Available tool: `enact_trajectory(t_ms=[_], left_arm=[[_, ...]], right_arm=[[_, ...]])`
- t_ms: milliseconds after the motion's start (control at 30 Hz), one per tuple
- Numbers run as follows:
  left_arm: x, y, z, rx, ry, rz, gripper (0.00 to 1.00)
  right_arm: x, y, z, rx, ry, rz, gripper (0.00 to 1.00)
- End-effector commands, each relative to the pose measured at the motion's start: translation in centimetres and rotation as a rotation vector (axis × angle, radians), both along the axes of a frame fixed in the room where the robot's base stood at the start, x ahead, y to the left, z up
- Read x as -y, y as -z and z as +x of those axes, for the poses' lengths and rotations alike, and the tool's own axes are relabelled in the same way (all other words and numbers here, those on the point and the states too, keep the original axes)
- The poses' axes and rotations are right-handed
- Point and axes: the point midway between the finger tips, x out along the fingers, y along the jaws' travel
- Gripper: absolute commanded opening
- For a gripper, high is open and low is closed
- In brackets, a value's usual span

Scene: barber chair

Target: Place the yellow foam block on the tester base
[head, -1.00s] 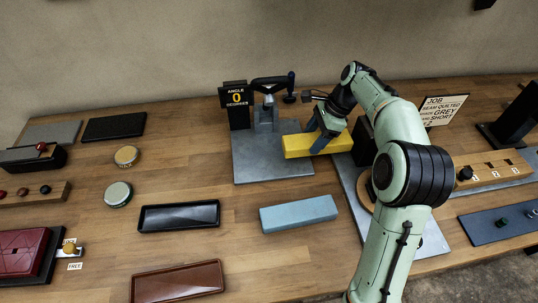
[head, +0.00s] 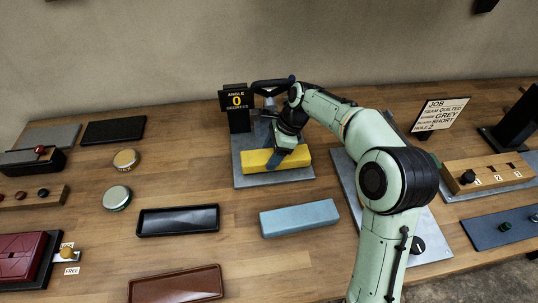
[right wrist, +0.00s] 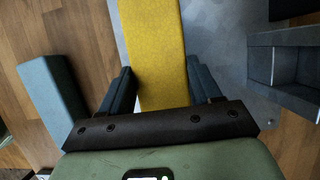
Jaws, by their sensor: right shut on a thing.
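The yellow foam block (head: 258,161) lies lengthwise over the front part of the grey tester base (head: 247,142). I cannot tell whether its underside touches the plate. My right gripper (head: 279,157) comes from above and is shut on the block near its middle. In the right wrist view, the block (right wrist: 157,45) runs between the two dark fingers (right wrist: 160,80), with the grey plate (right wrist: 228,40) beside it. The arm hides the tester's post and part of its clamp. My left gripper is not in view.
The angle display (head: 236,101) reads 0 at the plate's back left. A blue-grey block (head: 299,217) lies in front of the base. A black tray (head: 178,219) and a brown tray (head: 177,285) lie front left. Another grey plate (head: 348,180) is to the right.

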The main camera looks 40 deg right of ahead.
Motion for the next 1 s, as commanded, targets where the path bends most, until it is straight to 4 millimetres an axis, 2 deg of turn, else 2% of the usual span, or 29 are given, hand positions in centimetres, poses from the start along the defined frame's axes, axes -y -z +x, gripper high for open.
enact_trajectory(t_ms=[33,133,467,500,567,600,867,1000], left_arm=[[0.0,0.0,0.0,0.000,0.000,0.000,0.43],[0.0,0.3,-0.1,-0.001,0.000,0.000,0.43],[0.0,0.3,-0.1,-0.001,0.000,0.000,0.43],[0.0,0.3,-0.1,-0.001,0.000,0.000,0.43],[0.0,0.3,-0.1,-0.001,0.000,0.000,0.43],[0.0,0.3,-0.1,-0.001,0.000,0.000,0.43],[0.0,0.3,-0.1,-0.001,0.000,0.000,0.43],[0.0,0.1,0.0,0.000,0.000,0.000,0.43]], right_arm=[[-0.9,0.0,0.5,0.001,-0.004,0.001,0.28],[-0.6,1.2,0.3,-0.001,0.002,-0.001,0.28],[-0.6,1.4,0.3,0.000,0.001,0.000,0.28],[-0.6,1.5,0.3,0.000,0.001,0.000,0.66],[-0.6,1.5,0.3,0.000,0.001,0.000,0.86],[-0.6,1.5,0.3,0.000,0.001,0.000,0.89],[-0.6,1.4,0.3,0.000,0.001,0.000,0.89],[-0.3,0.4,0.3,0.004,0.003,-0.002,0.89]])
